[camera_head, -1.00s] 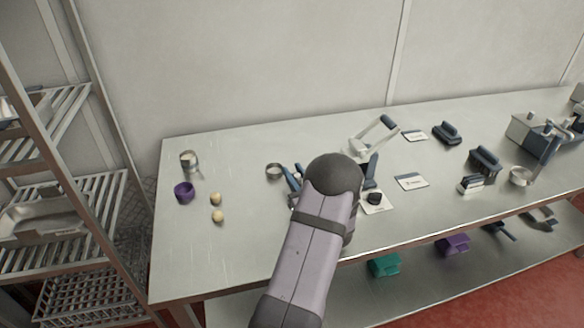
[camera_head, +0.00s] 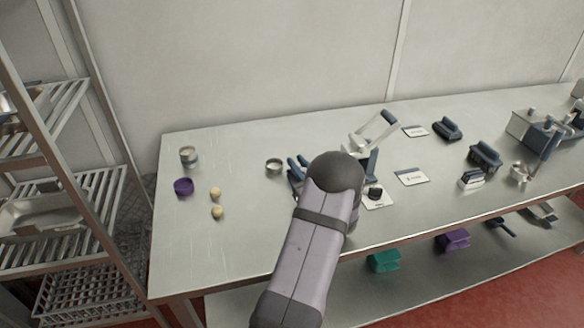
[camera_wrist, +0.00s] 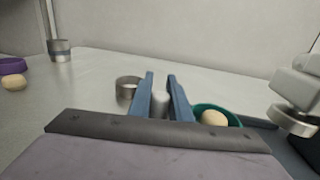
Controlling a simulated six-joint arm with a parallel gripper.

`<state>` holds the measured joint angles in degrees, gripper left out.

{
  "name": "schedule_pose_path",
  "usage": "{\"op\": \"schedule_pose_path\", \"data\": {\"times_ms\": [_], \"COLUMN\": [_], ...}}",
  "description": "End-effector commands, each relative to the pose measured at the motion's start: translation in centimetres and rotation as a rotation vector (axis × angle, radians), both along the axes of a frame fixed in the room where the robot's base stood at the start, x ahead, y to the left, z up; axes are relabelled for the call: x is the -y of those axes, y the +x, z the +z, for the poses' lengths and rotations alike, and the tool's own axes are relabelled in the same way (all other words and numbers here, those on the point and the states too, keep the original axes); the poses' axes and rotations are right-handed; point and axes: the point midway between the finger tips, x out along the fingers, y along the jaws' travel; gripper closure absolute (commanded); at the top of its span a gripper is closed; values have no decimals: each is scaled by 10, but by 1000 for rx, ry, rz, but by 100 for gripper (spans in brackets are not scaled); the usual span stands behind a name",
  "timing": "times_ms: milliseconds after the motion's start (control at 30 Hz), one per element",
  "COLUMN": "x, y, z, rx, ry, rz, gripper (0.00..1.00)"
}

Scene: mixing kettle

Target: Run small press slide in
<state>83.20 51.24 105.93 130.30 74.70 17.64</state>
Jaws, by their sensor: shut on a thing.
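The small press (camera_head: 359,147) is a pale frame with a dark-tipped lever, standing near the middle of the table; its grey head (camera_wrist: 292,115) shows at the right of the wrist view. My gripper (camera_wrist: 161,82) has its two blue fingers around a light grey post (camera_wrist: 159,104), shut on it. In the head view my gripper (camera_head: 298,164) is mostly hidden behind my arm. A teal bowl (camera_wrist: 236,120) holding a pale dough ball (camera_wrist: 214,118) sits just right of the fingers, left of the press head. The slide itself is largely hidden.
A metal ring (camera_head: 274,166) stands left of my gripper. Cards and dark blue tools lie at the right. The left-centre table is clear.

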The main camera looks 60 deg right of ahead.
Motion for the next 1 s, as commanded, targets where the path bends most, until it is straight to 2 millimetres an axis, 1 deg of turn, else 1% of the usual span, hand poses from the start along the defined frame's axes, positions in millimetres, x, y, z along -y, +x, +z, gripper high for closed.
{"op": "schedule_pose_path", "data": {"times_ms": [33,100,200,300,567,600,867,1000], "x": [10,21,31,36,36,35,35,33], "y": [-11,-21,-31,-36,-36,-36,-36,-39], "z": [-4,-4,-2,-1,1,1,1,0], "rx": [2,1,2,1,1,1,1,0], "ry": [-7,-7,-5,-3,0,0,-1,-1], "rz": [-8,-8,-6,-5,-5,-5,-4,-5], "gripper": [100,100,100,100,100,76,75,75]}}
